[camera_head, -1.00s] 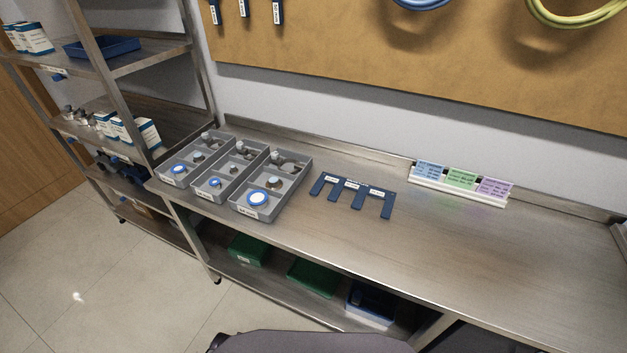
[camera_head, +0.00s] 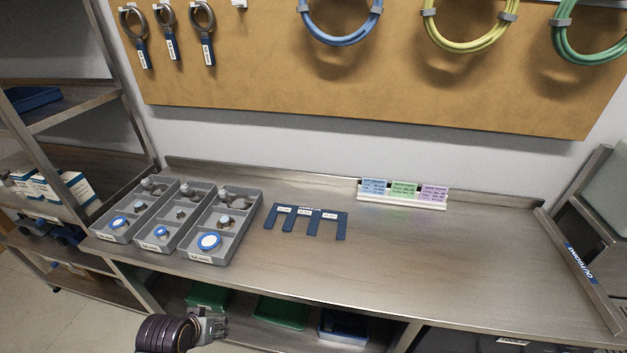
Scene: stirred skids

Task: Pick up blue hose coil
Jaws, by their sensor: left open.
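The blue hose coil (camera_head: 341,41) hangs on the brown pegboard at the top of the head view. Its upper part is cut off by the frame edge, and grey clips show on both its sides. My left gripper (camera_head: 222,327) is low in the view, in front of the bench's lower shelf and far below the coil. It is open, and nothing shows between its fingers. My right gripper is out of view.
A yellow hose coil (camera_head: 470,47) and a green one (camera_head: 590,58) hang to the right. Grey trays (camera_head: 217,243), a blue slotted plate (camera_head: 300,214) and a card holder (camera_head: 402,202) stand on the bench (camera_head: 440,260). The bench's middle right is clear.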

